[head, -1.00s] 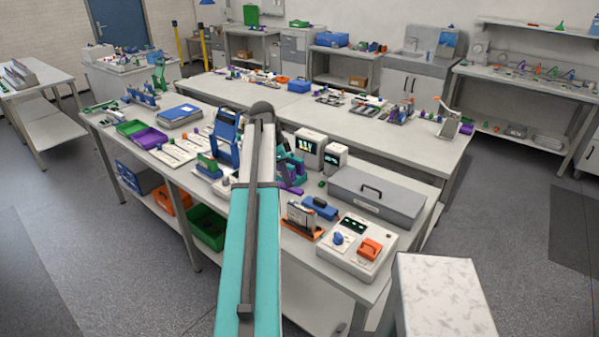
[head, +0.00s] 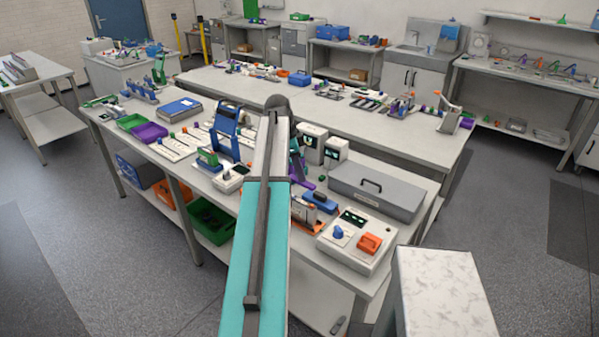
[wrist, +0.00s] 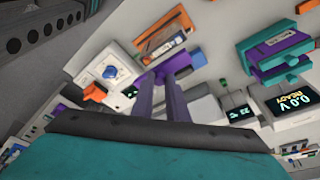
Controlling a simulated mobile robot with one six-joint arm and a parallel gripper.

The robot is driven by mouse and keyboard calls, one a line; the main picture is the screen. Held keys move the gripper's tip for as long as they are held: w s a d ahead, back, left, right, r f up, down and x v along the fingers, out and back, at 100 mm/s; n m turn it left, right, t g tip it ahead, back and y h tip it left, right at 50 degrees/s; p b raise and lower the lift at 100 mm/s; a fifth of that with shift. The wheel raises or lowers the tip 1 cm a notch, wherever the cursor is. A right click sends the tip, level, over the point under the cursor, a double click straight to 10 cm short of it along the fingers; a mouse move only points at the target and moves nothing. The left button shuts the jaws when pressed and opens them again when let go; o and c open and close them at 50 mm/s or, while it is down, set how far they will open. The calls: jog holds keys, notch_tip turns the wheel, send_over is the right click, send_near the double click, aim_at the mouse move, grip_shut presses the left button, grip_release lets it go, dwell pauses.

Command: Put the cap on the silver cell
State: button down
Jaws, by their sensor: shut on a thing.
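My gripper (wrist: 170,62) reaches up from the bottom of the wrist view. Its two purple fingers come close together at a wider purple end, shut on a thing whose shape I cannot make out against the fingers. I cannot tell whether it is the cap. I cannot pick out the silver cell in either view. A teal and purple holder (wrist: 282,52) with a label stands at the upper right of the wrist view, apart from the fingers.
A display unit (wrist: 292,104) reads 0.0 V READY; display boxes (head: 312,138) stand behind my arm. A white box with blue and orange knobs (head: 356,241), a grey case (head: 375,192) and a blue frame (head: 226,133) crowd the bench. Bare floor lies to the right.

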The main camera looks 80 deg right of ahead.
aim_at(298, 183)
jog(key=shift+f+b, duration=1.5)
jog(key=shift+f, duration=1.8)
jog(key=shift+f+b, duration=0.3)
jog(key=shift+f, duration=0.25)
dwell(0.7)
dwell(0.4)
jog(key=c, duration=1.2)
grip_release()
jog(key=shift+s, duration=0.1)
jog(key=shift+r, duration=0.1)
jog(key=shift+r+p, duration=1.7)
jog(key=shift+r, duration=1.7)
